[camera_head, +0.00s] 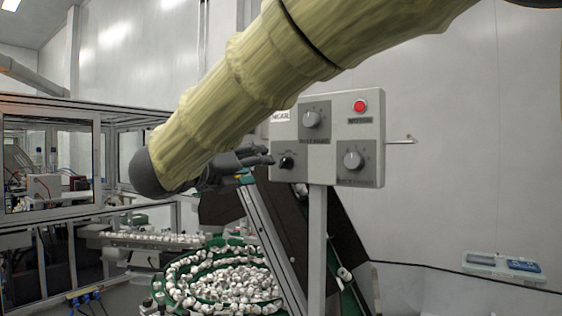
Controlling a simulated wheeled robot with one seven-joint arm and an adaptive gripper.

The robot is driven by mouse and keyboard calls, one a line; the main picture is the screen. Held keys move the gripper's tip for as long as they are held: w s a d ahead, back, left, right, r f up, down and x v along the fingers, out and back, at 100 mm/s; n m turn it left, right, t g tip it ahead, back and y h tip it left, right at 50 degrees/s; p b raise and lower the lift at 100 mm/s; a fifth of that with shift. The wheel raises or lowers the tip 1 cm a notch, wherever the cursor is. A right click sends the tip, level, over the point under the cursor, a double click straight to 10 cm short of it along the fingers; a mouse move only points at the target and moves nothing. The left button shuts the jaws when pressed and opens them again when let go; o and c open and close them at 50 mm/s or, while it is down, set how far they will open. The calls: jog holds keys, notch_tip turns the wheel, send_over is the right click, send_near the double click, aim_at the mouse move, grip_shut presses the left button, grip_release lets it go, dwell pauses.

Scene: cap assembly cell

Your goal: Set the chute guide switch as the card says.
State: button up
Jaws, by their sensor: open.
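A grey control panel (341,128) stands on a post right of centre. It carries a grey rotary knob (312,118) at the top, another grey rotary knob (354,160) at lower right and a small black switch (287,161) at lower left. The labels are too small to read, so I cannot tell which is the chute guide switch. A white card (281,116) with dark print, not legible, is at the panel's upper left, close to my arm. My gripper (271,156) is open, its fingertips just left of the black switch; contact cannot be told.
A red button (360,106) is at the panel's upper right, and a rod (402,141) sticks out from its right side. Below are a dark sloping chute (290,225) and a green round feeder (190,296) full of white caps. A glazed machine frame (50,165) stands left.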

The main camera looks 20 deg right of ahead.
aim_at(282, 163)
jog(key=p+x, duration=0.1)
jog(key=x, duration=0.4)
jog(key=p+x, duration=0.2)
jog(key=x, duration=0.3)
jog(key=shift+w+d+r, duration=0.2)
jog(key=shift+d, duration=0.1)
jog(key=c, duration=1)
